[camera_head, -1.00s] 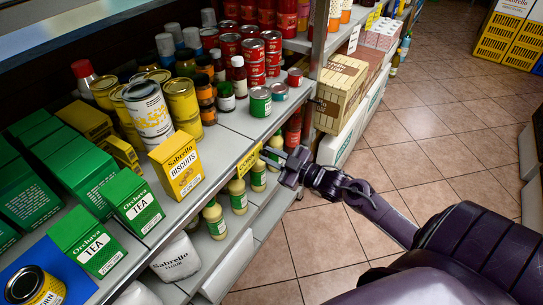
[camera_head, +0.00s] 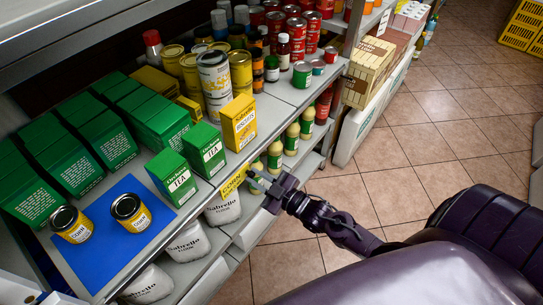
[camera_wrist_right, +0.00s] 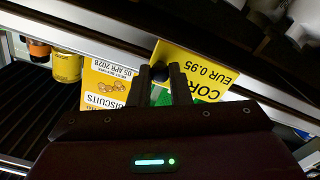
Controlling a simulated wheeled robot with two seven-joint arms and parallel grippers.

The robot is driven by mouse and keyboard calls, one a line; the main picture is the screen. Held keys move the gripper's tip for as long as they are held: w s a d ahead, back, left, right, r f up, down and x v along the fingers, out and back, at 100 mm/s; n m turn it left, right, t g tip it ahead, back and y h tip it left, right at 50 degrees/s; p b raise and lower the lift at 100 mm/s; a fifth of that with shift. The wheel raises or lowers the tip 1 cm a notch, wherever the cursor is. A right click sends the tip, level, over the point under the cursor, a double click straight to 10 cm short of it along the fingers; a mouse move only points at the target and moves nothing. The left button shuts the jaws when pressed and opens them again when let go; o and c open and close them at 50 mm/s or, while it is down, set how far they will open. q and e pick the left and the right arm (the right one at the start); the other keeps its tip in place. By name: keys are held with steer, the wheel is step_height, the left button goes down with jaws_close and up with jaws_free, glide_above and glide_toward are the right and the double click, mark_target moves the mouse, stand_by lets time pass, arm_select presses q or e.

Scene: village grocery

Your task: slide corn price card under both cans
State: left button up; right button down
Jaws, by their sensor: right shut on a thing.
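The yellow corn price card (camera_head: 233,181) is at the shelf's front edge, below the biscuits box. My right gripper (camera_head: 254,182) is shut on one end of it. In the right wrist view the card (camera_wrist_right: 198,69), with part of its lettering and "EUR 0.95" showing, is at the closed fingertips (camera_wrist_right: 163,75). Two corn cans with dark tops and yellow labels, a left one (camera_head: 71,224) and a right one (camera_head: 130,208), stand upright and apart on a blue mat (camera_head: 104,258) on the shelf. The card is well to the right of both cans. My left gripper is not in view.
Flour bags (camera_head: 187,242) and green-lidded jars (camera_head: 291,138) are on the lower shelf. The tiled floor (camera_head: 350,205) is open at right.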

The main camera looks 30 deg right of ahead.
steer(key=s+a, duration=0.1)
steer(key=a, duration=0.3)
steer(key=s+a+p, duration=0.1)
steer(key=s+a, duration=0.1)
steer(key=a, duration=0.1)
steer(key=s+a+p, duration=0.1)
steer(key=s+a, duration=0.1)
steer(key=a, duration=0.2)
steer(key=shift+a+r, duration=0.1)
steer(key=shift+a, duration=0.2)
steer(key=s+a, duration=0.2)
steer(key=a, duration=0.3)
steer(key=s+a, duration=0.2)
steer(key=a, duration=0.3)
steer(key=s+a, duration=0.2)
steer(key=a, duration=0.3)
steer(key=shift+s+a, duration=0.2)
steer(key=shift+a, duration=0.1)
steer(key=shift+f, duration=0.2)
steer(key=c, duration=1.3)
jaws_free()
steer(key=v, duration=0.7)
steer(key=shift+s+d, duration=0.2)
steer(key=shift+s, duration=0.15)
